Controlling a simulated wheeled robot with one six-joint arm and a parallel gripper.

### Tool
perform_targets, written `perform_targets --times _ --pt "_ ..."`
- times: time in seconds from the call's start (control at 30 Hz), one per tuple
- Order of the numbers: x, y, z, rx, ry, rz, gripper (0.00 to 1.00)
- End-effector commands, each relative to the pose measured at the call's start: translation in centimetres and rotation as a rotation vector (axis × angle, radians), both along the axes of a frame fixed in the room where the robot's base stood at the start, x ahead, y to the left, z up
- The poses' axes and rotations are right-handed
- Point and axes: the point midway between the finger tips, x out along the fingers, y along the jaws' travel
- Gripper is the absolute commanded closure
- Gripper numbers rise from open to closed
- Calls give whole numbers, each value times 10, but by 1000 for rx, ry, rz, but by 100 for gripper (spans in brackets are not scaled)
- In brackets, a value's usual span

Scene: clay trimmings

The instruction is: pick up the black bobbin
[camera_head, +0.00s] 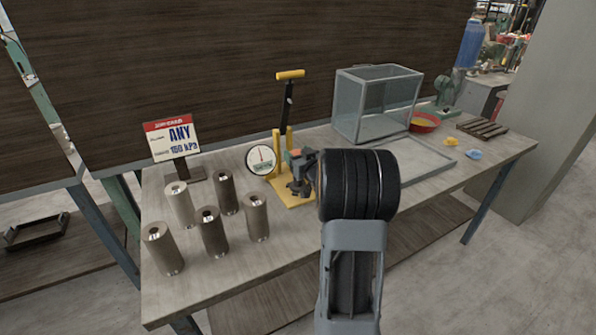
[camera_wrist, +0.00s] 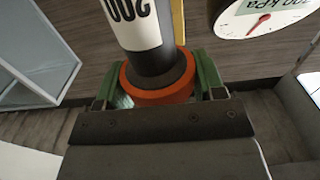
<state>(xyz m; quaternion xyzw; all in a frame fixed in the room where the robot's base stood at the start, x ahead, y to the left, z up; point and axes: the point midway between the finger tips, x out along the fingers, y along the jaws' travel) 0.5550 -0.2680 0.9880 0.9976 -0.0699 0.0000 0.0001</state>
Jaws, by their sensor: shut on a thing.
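In the wrist view my gripper (camera_wrist: 155,92) has its green fingers on either side of an orange-red collar (camera_wrist: 160,97). The collar joins a dark neck and a cylinder (camera_wrist: 135,25) with a white band marked "200", printed upside down in this view. My gripper is shut on this cylinder at its collar. In the head view my gripper (camera_head: 297,172) is in front of the yellow pump stand, and my arm hides much of what it holds. I cannot make out a separate black bobbin, nor tell whether the held thing is it.
A yellow-handled pump (camera_head: 290,75) with a round gauge (camera_head: 260,160) stands close beside. Several metal cylinders (camera_head: 213,232) and a sign (camera_head: 172,137) are at the left.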

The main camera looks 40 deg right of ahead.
Motion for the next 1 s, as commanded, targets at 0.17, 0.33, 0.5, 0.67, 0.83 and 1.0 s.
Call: perform_targets --times 0.17,0.33,0.5,0.67,0.83,1.0 --pt "0 0 0 0 0 0 79" --pt "0 0 1 0 -1 0 89" --pt "0 0 3 -1 -2 0 89" --pt "0 0 16 -2 -4 1 89" --pt "-8 0 43 -5 -4 -1 89" --pt "-38 4 80 -6 -6 -3 89"
